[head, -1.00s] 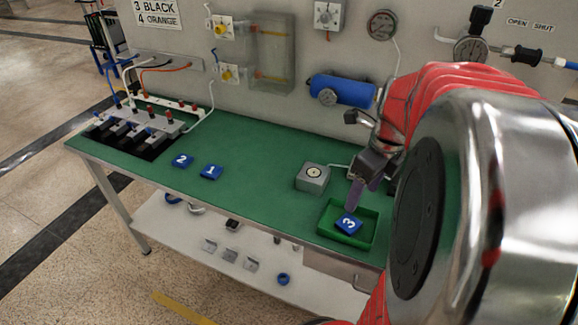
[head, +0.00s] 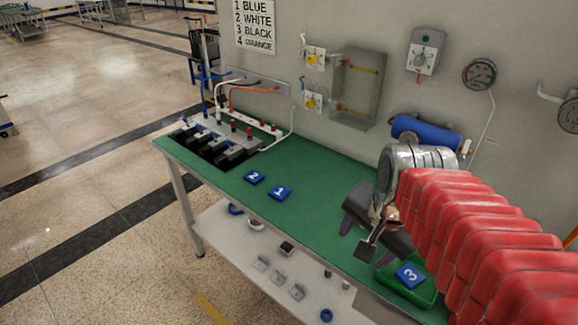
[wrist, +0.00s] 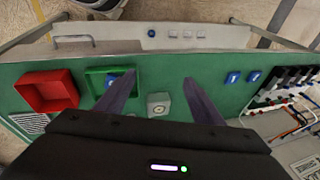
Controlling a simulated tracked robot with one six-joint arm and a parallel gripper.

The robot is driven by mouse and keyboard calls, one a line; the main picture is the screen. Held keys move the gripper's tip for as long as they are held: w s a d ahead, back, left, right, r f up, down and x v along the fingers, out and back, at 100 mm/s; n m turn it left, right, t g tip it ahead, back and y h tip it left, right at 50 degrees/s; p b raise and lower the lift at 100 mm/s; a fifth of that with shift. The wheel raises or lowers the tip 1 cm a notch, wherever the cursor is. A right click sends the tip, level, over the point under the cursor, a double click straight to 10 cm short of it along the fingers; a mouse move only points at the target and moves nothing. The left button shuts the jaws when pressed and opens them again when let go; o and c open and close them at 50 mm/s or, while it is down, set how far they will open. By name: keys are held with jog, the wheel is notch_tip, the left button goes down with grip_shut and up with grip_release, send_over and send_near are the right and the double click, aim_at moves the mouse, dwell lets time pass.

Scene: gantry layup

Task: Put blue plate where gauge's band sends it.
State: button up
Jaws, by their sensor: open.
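Three blue plates show: plate 3 (head: 410,275) lies in the green tray (head: 436,291), while plate 1 (head: 280,192) and plate 2 (head: 254,177) lie side by side on the green bench. The round gauge (head: 479,74) hangs on the wall; its needle and bands are too small to read. My gripper (head: 354,240) is open and empty above the bench, left of the green tray. In the wrist view my gripper (wrist: 160,77) points down, its fingers spread between the tray with plate 3 and plates 1 (wrist: 233,77) and 2 (wrist: 254,76). One finger partly covers plate 3.
A red tray (wrist: 72,90) stands beside the green one. A grey box with a round top (wrist: 159,104) sits by my fingers. Black slots (head: 215,148) with cables fill the bench's far left. A blue cylinder (head: 425,131) and a number-colour sign (head: 254,25) are on the wall.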

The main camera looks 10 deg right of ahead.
jog(key=s+a+r+n+t, duration=0.1)
jog(key=s+a+n, duration=0.2)
jog(key=a+n, duration=0.4)
jog(key=shift+a+n+t+y, duration=0.25)
jog(key=shift+n+t+y, duration=0.05)
jog(key=shift+n, duration=2)
